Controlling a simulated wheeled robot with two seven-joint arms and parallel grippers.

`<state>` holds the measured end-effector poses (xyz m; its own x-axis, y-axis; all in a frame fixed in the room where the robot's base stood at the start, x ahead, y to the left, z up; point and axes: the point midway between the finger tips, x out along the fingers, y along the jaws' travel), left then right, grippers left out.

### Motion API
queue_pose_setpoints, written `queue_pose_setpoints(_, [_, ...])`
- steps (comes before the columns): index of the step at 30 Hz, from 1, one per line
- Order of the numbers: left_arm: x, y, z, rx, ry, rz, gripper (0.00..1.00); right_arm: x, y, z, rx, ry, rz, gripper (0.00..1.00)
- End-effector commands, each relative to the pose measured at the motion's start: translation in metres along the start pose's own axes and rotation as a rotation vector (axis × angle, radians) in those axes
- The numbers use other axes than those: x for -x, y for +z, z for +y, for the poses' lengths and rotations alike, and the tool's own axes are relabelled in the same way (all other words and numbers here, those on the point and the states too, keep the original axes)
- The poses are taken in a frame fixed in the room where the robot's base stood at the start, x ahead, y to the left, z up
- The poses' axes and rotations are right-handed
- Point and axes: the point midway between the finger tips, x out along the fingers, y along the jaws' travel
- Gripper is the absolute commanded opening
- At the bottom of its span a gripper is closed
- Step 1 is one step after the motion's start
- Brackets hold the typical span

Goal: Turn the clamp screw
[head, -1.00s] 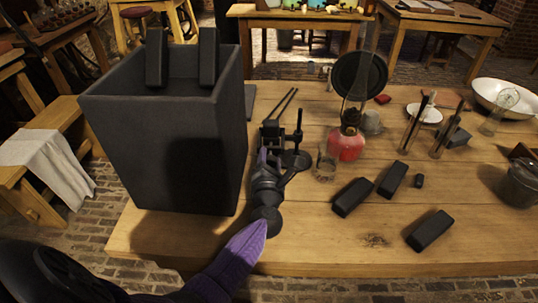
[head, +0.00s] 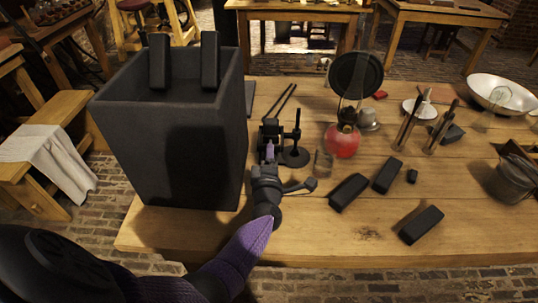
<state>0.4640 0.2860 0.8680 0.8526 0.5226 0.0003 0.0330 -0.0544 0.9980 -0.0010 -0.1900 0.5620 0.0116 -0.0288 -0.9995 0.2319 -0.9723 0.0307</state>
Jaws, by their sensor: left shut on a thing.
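My left gripper (head: 267,153) is on the table beside the right wall of the tall dark box. It is shut at a small dark clamp-like device (head: 270,130), with a bit of purple showing between. The clamp screw itself is too small and too covered by the gripper to make out. A dark stand with an upright rod (head: 296,138) is just right of the gripper. Two thin dark rods (head: 282,100) reach away behind the device. My right gripper does not show.
The tall dark box (head: 180,140) stands close on the left. A red lamp flask (head: 343,140), a small glass (head: 323,164) and black blocks (head: 347,192) lie to the right. A white bowl (head: 502,95) is far right. The front table strip (head: 330,235) is mostly clear.

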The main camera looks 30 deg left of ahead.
Motion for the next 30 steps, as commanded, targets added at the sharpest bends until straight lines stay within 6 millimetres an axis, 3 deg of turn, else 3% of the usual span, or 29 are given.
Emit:
queue_pose_setpoints(12, [0.0003, 0.0008, -0.0003, -0.152, -0.002, -0.002, 0.00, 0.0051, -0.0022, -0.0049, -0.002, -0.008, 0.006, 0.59])
queue_pose_setpoints(27, [0.0004, 0.0007, -0.0009, -0.169, -0.002, -0.002, 0.00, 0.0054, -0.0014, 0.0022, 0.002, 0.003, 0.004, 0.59])
queue_pose_setpoints(28, [0.0004, 0.0007, -0.0008, -0.169, -0.002, -0.002, 0.52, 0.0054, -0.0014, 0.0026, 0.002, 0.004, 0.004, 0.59])
queue_pose_setpoints(30, [0.0004, 0.0006, -0.0008, -0.168, -0.002, -0.002, 0.67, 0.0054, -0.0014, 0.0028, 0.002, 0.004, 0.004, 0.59])
